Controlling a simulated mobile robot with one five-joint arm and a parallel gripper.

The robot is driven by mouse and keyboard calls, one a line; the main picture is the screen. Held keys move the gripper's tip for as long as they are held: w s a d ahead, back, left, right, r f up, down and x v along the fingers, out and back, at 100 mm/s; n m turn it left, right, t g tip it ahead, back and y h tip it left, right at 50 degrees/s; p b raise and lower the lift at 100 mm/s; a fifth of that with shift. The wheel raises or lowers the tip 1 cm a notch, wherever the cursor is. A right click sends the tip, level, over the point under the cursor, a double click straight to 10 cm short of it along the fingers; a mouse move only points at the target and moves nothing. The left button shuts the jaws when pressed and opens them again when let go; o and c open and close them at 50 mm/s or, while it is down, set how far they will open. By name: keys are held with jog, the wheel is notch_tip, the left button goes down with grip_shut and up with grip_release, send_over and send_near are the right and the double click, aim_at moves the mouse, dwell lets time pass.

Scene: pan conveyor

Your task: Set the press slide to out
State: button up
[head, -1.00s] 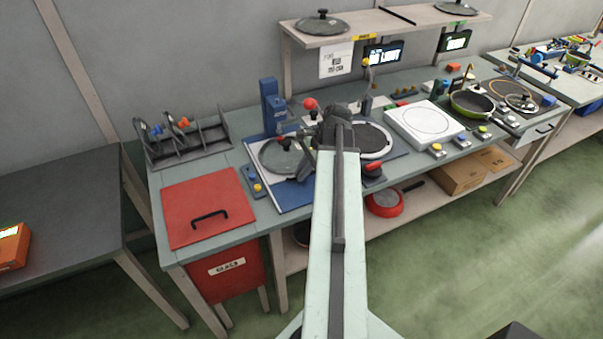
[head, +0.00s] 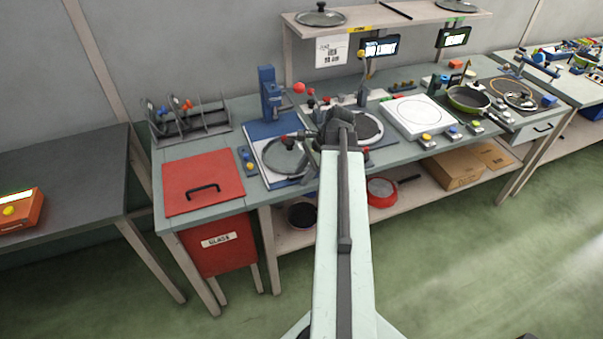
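The blue press column (head: 268,92) stands at the back left of the bench, beside a lever with a red ball. In front of it a pale slide plate (head: 264,165) carries a glass lid (head: 280,160) with a dark knob. The plate lies near the bench's front edge, with the blue base (head: 266,130) bare behind it. My gripper (head: 309,142) is at the right side of the lid and plate, at the end of my pale arm. Its fingers are small and dark there, and their opening and any contact with the slide are unclear.
A red bin lid (head: 203,180) with a black handle lies left of the press. A lid rack (head: 190,122) stands behind it. A round dark plate (head: 368,126) and a white scale (head: 417,117) are to the right. Green floor is free in front.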

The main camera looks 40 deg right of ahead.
jog(key=shift+w, duration=0.1)
jog(key=p+v, duration=0.7)
jog(key=shift+r, duration=0.35)
jog(key=shift+d, duration=0.1)
jog(key=w+a+n+g, duration=0.1)
jog(key=w+a+n, duration=0.2)
jog(key=w+a, duration=0.65)
jog(key=a+f+n+g+h, duration=0.2)
jog(key=a+n+h, duration=0.1)
jog(key=a+n, duration=1.6)
jog(key=a, duration=0.9)
jog(key=shift+w+a+g+h, duration=0.15)
jog(key=shift+w+g+h, duration=0.05)
jog(key=shift+g+h, duration=0.1)
